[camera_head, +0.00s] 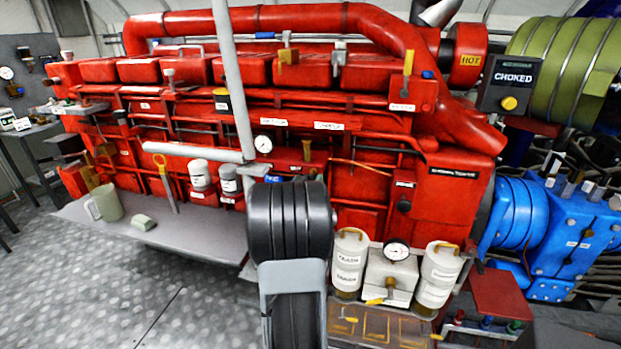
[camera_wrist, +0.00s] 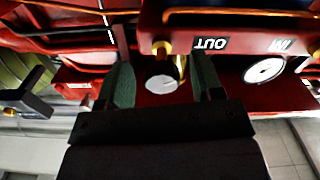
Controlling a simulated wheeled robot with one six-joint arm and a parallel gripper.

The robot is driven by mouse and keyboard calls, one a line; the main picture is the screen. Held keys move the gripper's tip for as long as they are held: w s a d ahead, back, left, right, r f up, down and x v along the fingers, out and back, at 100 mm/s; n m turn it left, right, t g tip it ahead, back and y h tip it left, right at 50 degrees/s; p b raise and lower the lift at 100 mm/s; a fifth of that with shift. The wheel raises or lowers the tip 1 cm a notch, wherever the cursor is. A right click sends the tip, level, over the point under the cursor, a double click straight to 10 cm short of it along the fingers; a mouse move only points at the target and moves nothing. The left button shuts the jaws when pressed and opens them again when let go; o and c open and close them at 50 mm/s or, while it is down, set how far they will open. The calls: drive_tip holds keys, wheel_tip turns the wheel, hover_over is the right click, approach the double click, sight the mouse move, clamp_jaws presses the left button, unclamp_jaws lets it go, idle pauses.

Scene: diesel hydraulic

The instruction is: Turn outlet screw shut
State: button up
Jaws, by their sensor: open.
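My gripper (camera_wrist: 163,85) is open in the wrist view, with two dark green fingers spread apart. Near the fingertips, between them, is a brass screw (camera_wrist: 161,47) on the red panel (camera_wrist: 230,22), close to an upside-down OUT label (camera_wrist: 210,43). A dark round part with a pale face (camera_wrist: 162,80) also shows between the fingers; I cannot tell whether it belongs to the screw. Neither finger visibly touches the screw. In the head view my gripper is hidden behind my black arm.
A white dial gauge (camera_wrist: 264,70) and another brass part (camera_wrist: 317,53) are right of the fingers. The red engine (camera_head: 360,185) fills the head view's middle. White canisters (camera_head: 438,275) stand right of my arm. A mug (camera_head: 104,203) sits on the grey ledge (camera_head: 175,235).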

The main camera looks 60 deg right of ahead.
drive_tip(key=shift+x, duration=1.2)
drive_tip(key=shift+c, duration=0.3)
drive_tip(key=c, duration=0.9)
drive_tip(key=shift+o, duration=0.2)
